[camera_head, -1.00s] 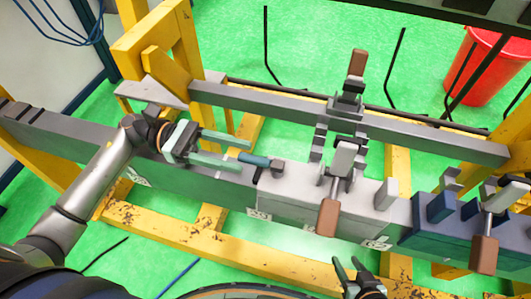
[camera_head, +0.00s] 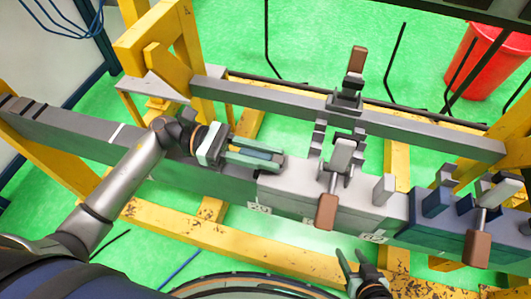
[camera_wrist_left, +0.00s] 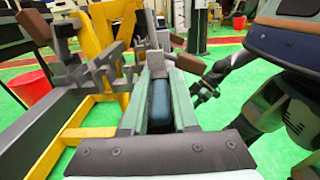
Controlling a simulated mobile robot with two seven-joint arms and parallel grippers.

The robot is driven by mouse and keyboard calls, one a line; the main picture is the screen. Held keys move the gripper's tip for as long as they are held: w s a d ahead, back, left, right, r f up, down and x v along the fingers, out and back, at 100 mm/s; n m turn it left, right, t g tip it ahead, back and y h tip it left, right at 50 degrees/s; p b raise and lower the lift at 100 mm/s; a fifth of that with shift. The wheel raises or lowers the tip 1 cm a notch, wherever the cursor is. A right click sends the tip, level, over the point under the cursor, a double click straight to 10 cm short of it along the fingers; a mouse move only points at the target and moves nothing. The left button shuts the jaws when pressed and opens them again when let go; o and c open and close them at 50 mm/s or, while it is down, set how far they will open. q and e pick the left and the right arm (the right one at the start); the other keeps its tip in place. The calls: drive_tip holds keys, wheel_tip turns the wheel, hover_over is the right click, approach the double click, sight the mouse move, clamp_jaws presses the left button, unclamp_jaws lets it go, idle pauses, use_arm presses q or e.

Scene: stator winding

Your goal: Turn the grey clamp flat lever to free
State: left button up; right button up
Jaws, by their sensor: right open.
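The grey clamp (camera_head: 300,192) sits on the long beam, in the middle of the head view. Its flat lever has a dark blue handle (camera_wrist_left: 160,100), which points left along the beam and shows between the fingers in the left wrist view. My left gripper (camera_head: 268,160) has its two green fingers along both sides of this handle and looks shut on it. The fingers hide most of the handle in the head view. My right gripper (camera_head: 352,262) is open and empty, below the beam near the bottom edge.
A blue clamp (camera_head: 437,205) with another brown-gripped lever (camera_head: 477,248) is to the right. A rear rail (camera_head: 270,103) runs behind. A red bin (camera_head: 487,62) stands at the back right.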

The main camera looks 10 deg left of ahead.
use_arm(q)
clamp_jaws()
idle(1.0)
